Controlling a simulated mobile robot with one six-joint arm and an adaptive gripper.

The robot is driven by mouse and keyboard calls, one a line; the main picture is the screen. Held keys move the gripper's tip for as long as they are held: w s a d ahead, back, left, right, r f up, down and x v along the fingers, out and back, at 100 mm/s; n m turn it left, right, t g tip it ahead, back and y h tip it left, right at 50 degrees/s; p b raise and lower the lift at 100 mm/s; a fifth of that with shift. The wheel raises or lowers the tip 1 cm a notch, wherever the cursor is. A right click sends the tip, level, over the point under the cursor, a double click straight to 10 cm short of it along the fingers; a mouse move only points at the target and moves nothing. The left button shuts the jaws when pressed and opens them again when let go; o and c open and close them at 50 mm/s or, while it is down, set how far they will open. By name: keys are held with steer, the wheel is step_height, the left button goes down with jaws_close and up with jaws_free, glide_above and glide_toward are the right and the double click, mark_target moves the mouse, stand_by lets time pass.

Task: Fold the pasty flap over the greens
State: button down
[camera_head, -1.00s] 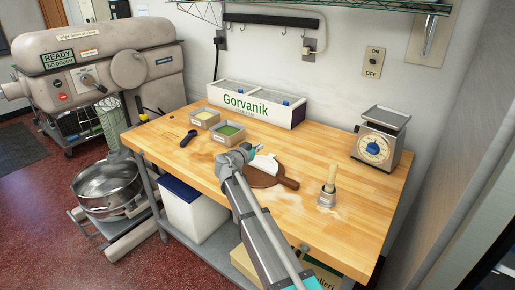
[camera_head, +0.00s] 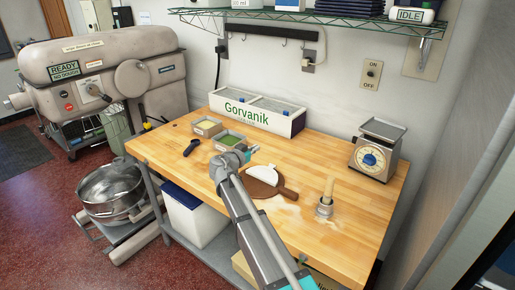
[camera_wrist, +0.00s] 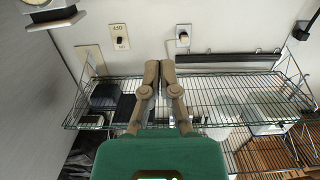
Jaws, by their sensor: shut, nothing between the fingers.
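The pasty (camera_head: 263,173) is a pale, half-moon piece of dough lying on a round brown board with a handle (camera_head: 268,188). No greens show on the pasty from here, and its left side is close to my arm in the picture. A tub of greens (camera_head: 230,138) stands behind and to the left on the bench. My gripper (camera_head: 255,149) shows small above the far side of the board, apart from the pasty. In the wrist view my gripper (camera_wrist: 158,66) has its fingertips together, empty, facing the wall and shelf. The pasty is not in that view.
A tub of pale filling (camera_head: 207,126), a dark-handled tool (camera_head: 191,147), a white Gorvanik box (camera_head: 257,120), a scale (camera_head: 376,150) and a brush with an upright wooden handle (camera_head: 328,192) stand on the wooden bench. The bench's front right is clear. A wire shelf (camera_head: 310,20) hangs above.

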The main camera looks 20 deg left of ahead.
step_height(320, 180, up, 6)
steer(key=s+p, duration=0.2)
steer(key=p, duration=0.3)
steer(key=shift+s+a, duration=0.25)
steer(key=shift+a, duration=0.15)
